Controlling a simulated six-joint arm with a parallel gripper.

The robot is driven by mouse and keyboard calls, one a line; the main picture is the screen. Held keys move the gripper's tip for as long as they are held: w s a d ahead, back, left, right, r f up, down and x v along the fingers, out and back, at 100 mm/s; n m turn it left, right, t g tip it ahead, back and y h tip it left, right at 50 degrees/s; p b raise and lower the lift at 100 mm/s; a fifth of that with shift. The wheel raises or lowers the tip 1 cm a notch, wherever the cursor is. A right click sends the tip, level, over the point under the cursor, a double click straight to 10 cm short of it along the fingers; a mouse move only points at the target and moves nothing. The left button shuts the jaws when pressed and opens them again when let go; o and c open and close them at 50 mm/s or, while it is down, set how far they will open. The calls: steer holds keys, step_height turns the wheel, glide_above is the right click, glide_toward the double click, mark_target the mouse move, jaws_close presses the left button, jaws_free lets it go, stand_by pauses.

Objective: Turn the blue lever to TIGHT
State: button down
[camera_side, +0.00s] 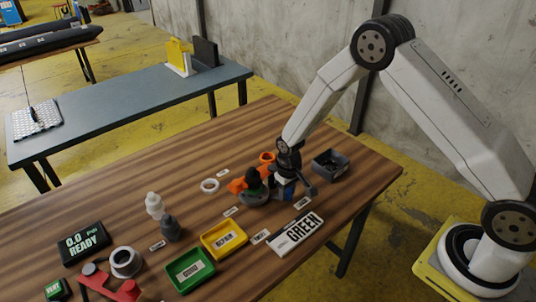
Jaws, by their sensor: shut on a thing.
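The blue lever (287,190) shows as a small blue patch just below my gripper (286,178), on the wooden table. My gripper points down at it and is shut on it; the fingers are small and partly hidden. Beside it on the left stands a dark round fixture (255,197) with an orange part (238,185). The lever's exact angle and the TIGHT mark cannot be read at this size.
A dark grey bin (343,157) stands right of my gripper. A GREEN sign (277,246), a yellow tray (210,250) and a green tray (172,278) lie nearer the front.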

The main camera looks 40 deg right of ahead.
steer(key=shift+s+a, duration=0.1)
steer(key=shift+s+a+m, duration=0.4)
steer(key=shift+a+m, duration=0.2)
steer(key=shift+m, duration=0.25)
steer(key=shift+s+a+m, duration=0.35)
steer(key=shift+a+m, duration=0.25)
steer(key=shift+m, duration=0.25)
steer(key=shift+s+a+m, duration=0.2)
steer(key=shift+a+m, duration=0.65)
steer(key=shift+m, duration=0.1)
steer(key=shift+s+a+m, duration=0.15)
steer(key=shift+a+m, duration=0.65)
steer(key=shift+m, duration=0.15)
steer(key=shift+w+a+m, duration=0.2)
steer(key=shift+a+m, duration=1.45)
steer(key=shift+m, duration=0.25)
steer(key=shift+w+a+m, duration=0.35)
steer(key=shift+a+m, duration=0.4)
steer(key=shift+m, duration=0.15)
steer(key=shift+w+a+m, duration=0.35)
steer(key=shift+a+m, duration=0.35)
steer(key=shift+m, duration=0.2)
steer(key=shift+w+a, duration=0.1)
steer(key=shift+c, duration=1.7)
jaws_free()
steer(key=shift+r, duration=0.15)
step_height(320, 180, up, 8)
steer(key=shift+f, duration=0.25)
